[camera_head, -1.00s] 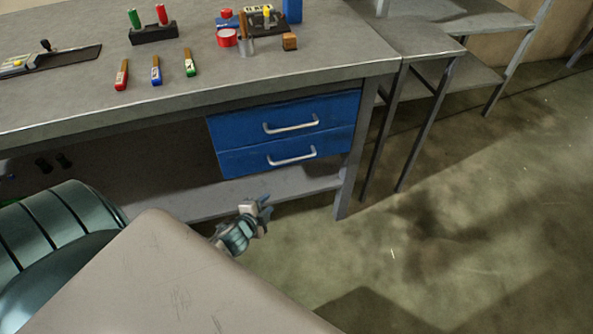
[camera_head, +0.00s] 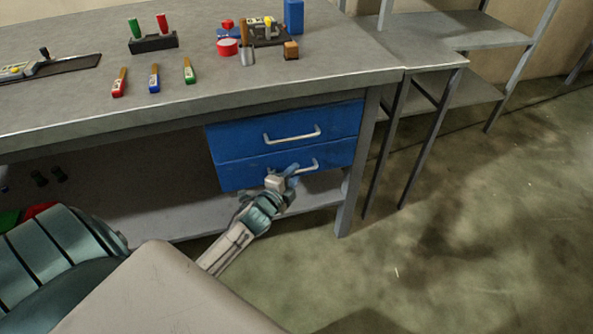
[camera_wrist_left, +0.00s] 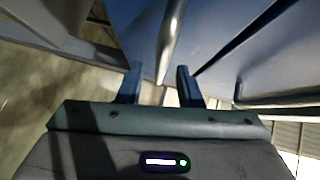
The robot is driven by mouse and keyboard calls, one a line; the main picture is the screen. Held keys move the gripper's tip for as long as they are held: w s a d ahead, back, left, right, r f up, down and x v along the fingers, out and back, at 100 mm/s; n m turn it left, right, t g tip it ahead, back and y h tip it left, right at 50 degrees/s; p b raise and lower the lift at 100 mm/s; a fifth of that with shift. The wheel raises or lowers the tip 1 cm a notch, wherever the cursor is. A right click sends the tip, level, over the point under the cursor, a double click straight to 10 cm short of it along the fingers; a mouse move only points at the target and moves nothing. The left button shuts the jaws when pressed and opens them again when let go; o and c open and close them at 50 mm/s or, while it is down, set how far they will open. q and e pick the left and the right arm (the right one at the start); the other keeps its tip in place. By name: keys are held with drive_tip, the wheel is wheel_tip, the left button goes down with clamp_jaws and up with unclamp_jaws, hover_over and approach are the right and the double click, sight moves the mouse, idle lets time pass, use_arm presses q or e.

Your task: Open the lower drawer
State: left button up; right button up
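The lower drawer (camera_head: 235,176) is the lower of two blue fronts under the workbench, and it looks closed. Its silver bar handle (camera_head: 309,166) is partly hidden behind my left gripper (camera_head: 286,174), which is right in front of it. In the left wrist view, the fingers of my left gripper (camera_wrist_left: 159,84) are apart. A silver handle bar (camera_wrist_left: 171,45) points toward the gap between them, and I see no grip on it. My right gripper is not in view.
The upper drawer (camera_head: 235,139) with its handle (camera_head: 291,135) sits just above. The workbench top (camera_head: 300,85) overhangs both, and a bench leg (camera_head: 354,190) stands to the right. A low shelf (camera_head: 180,222) runs below. The floor (camera_head: 470,230) at right is clear.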

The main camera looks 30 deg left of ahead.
use_arm(q)
drive_tip(key=shift+w+a+f, duration=0.1)
drive_tip(key=shift+w+f, duration=0.1)
drive_tip(key=shift+w, duration=0.95)
clamp_jaws()
